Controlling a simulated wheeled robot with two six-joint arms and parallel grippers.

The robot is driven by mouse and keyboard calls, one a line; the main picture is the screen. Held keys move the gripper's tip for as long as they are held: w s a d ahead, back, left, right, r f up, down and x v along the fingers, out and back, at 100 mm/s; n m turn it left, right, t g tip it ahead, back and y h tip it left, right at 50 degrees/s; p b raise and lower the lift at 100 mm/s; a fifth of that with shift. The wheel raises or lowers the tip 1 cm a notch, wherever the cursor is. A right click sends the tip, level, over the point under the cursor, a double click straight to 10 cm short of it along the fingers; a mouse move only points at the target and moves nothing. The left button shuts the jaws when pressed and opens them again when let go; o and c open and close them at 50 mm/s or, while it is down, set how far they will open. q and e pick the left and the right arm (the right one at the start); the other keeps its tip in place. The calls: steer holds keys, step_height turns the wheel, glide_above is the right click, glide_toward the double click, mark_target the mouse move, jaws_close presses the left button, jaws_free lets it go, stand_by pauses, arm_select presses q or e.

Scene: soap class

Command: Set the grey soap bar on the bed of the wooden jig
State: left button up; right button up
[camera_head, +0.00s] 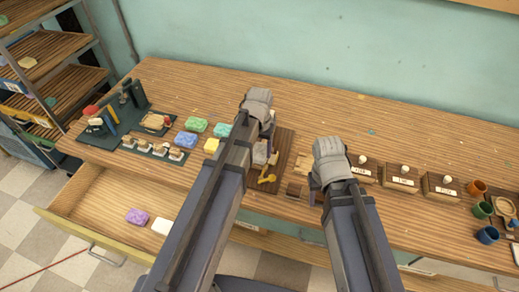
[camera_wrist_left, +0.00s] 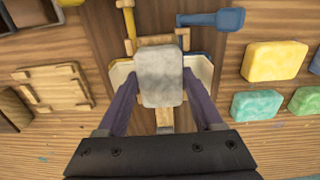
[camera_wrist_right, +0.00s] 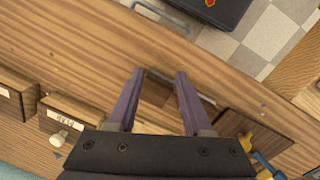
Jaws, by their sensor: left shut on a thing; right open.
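The grey soap bar (camera_wrist_left: 161,77) is held between the fingers of my left gripper (camera_wrist_left: 160,84), seen from above in the left wrist view. The wooden jig (camera_wrist_left: 203,70) lies under and around the bar, its pale parts showing at both sides. Whether the bar touches the bed is hidden by the bar itself. In the head view the bar (camera_head: 261,153) shows beside my left arm, over the dark brown board. My right gripper (camera_wrist_right: 158,76) is open and empty, low near the front edge of the counter.
Coloured soaps (camera_head: 197,125) lie left of the board. Labelled wooden boxes (camera_head: 402,179) and cups (camera_head: 482,210) stand right. An open drawer (camera_head: 107,195) juts out at front left.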

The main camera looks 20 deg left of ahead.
arm_select(q)
steer(key=shift+f, duration=0.25)
arm_select(e)
steer(key=shift+f, duration=0.25)
arm_select(q)
steer(key=o, duration=1.5)
steer(key=shift+r, duration=0.1)
arm_select(e)
steer(key=shift+r, duration=0.1)
arm_select(q)
steer(key=shift+r+p, duration=2.85)
steer(key=shift+r, duration=0.1)
arm_select(e)
step_height(320, 180, up, 6)
steer(key=shift+f, duration=0.1)
arm_select(q)
steer(key=s+d+m, duration=0.1)
steer(key=s+d, duration=0.2)
steer(key=s, duration=0.1)
steer(key=s+d+m, duration=0.1)
steer(key=s+d, duration=0.3)
steer(key=s, duration=0.1)
steer(key=s+d+m+y, duration=0.1)
steer(key=s+d, duration=0.2)
steer(key=s, duration=0.1)
steer(key=shift+s+d, duration=0.25)
steer(key=shift+s, duration=0.15)
